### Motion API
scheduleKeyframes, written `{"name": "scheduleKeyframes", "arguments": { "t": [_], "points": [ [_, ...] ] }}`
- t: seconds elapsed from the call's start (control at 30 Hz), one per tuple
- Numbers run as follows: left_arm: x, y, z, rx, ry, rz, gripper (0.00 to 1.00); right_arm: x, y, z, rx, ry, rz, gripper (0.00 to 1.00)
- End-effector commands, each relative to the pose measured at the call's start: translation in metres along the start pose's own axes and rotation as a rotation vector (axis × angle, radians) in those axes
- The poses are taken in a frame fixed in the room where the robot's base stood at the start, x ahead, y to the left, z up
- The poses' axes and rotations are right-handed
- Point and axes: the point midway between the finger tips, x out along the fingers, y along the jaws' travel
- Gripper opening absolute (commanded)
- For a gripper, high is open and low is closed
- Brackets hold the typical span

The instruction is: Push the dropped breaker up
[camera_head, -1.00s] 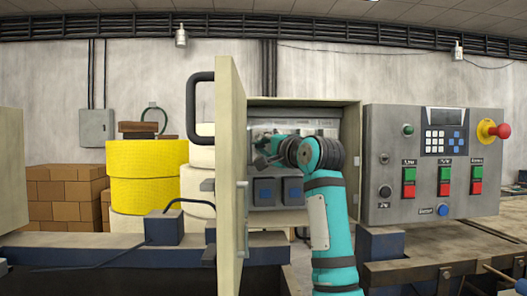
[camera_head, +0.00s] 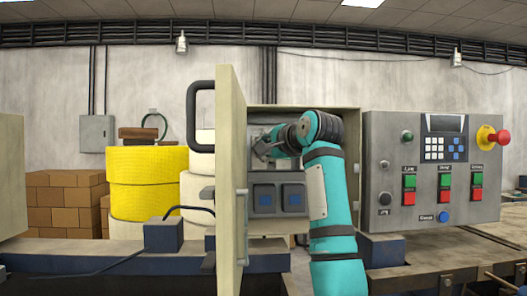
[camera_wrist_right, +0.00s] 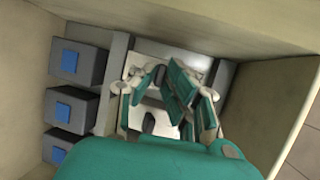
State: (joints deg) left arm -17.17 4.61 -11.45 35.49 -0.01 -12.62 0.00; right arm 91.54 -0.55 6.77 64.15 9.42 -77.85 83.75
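The breaker panel sits inside an open electrical cabinet (camera_head: 300,112). In the right wrist view its light plate (camera_wrist_right: 172,57) carries small dark breaker levers, one (camera_wrist_right: 148,123) near the left finger. I cannot tell which breaker is dropped, as my gripper covers much of the row. My right gripper (camera_head: 262,147) is inside the cabinet, above the blue-buttoned blocks. In the right wrist view the right gripper (camera_wrist_right: 163,88) has its teal fingers partly apart over the plate, with nothing seen held. Contact with a lever cannot be made out. My left gripper is not in view.
The cabinet door (camera_head: 231,170) stands open just left of my right gripper. Dark blocks with blue squares (camera_wrist_right: 77,62) line one side of the cabinet interior. A control box (camera_head: 432,175) with buttons and a red emergency knob (camera_head: 500,137) is on the right.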

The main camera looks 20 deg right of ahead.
Motion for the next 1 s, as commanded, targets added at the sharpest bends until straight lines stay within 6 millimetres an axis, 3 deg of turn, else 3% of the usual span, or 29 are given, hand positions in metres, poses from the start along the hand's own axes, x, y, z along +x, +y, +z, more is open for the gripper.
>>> {"name": "scheduleKeyframes", "arguments": {
  "t": [0.43, 0.8, 1.0],
  "points": [
    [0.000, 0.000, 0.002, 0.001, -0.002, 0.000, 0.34, -0.009, 0.000, 0.000, 0.000, 0.000, -0.002, 0.19],
    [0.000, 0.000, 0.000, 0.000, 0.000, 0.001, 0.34, -0.082, -0.001, -0.001, 0.000, 0.001, -0.005, 0.19],
    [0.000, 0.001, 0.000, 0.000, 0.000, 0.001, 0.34, -0.111, 0.000, 0.000, 0.000, 0.000, -0.003, 0.19]
  ]
}}
